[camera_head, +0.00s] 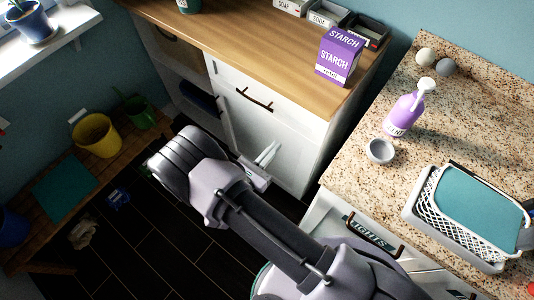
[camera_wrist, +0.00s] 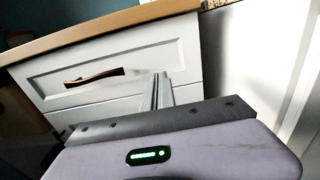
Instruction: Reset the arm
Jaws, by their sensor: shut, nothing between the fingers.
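My gripper (camera_head: 267,157) is at the end of my arm, which reaches from the lower right toward the middle of the head view. Its fingers are shut and hold nothing. It hangs in the air in front of a white cabinet (camera_head: 285,155) with a wooden top. In the wrist view the closed fingers (camera_wrist: 160,90) point toward the cabinet's white drawer front (camera_wrist: 130,65), to the right of its bronze handle (camera_wrist: 94,77). I cannot tell the exact gap between fingers and drawer.
The wooden counter (camera_head: 235,50) holds a purple starch box (camera_head: 339,57). The speckled counter (camera_head: 480,120) at right holds a purple bottle (camera_head: 402,115), a grey bowl (camera_head: 380,150) and a white basket (camera_head: 430,195). A low wooden bench (camera_head: 100,180) with pots stands at left. Dark floor (camera_head: 160,235) between is mostly clear.

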